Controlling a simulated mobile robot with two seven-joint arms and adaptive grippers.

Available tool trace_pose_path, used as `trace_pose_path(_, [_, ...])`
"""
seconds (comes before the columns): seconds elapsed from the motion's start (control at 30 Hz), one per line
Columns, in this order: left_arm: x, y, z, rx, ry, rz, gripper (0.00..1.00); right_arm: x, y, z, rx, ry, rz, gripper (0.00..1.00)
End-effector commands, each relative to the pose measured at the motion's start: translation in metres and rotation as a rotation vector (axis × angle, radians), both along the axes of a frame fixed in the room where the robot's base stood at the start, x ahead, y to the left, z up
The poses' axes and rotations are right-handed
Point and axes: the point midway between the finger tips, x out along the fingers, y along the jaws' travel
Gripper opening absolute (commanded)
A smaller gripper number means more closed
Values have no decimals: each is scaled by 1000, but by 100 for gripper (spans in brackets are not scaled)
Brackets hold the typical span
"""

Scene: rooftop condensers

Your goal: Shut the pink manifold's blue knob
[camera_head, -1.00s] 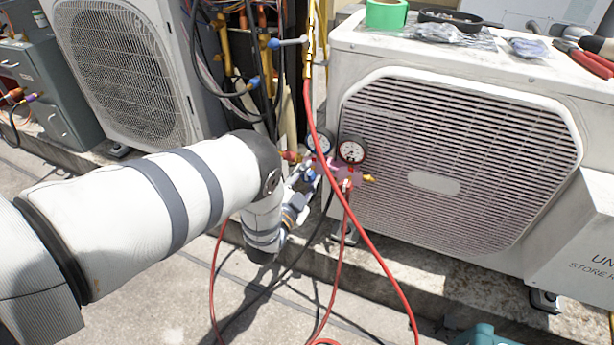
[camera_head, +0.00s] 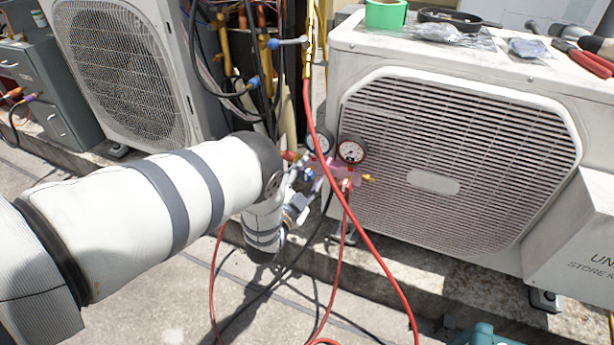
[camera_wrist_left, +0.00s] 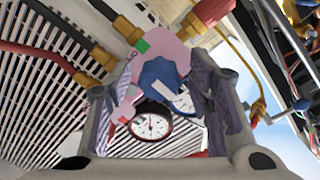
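The pink manifold (camera_head: 345,179) hangs in front of the right condenser, with two round gauges on top; in the left wrist view its pink body (camera_wrist_left: 167,47) shows behind the knob. The blue knob (camera_wrist_left: 161,80) lies between the two fingers of my left gripper (camera_wrist_left: 163,85). The fingers stand apart on either side of it, and a narrow strip of pink shows between the left-hand finger and the knob. In the head view my left gripper (camera_head: 299,198) is at the manifold's left side, small and partly hidden by my wrist. My right gripper is out of view.
A red hose (camera_head: 363,232) runs down in front of the manifold. The right condenser (camera_head: 460,165) stands close behind it, with green tape (camera_head: 386,14) and pliers (camera_head: 588,58) on top. Pipes and cables crowd the gap between the condensers.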

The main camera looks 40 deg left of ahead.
Motion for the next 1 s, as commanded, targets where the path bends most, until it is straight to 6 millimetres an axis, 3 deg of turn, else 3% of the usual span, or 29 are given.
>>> trace_pose_path(0.17, [-12,-3,-2,-1,5,1,47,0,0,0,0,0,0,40])
trace_pose_path(0.4, [-73,-18,-2,-2,7,0,47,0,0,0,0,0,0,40])
trace_pose_path(0.6, [-110,-26,-1,0,2,1,47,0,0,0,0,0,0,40])
trace_pose_path(1.0, [-117,-28,0,0,0,0,47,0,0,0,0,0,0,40])
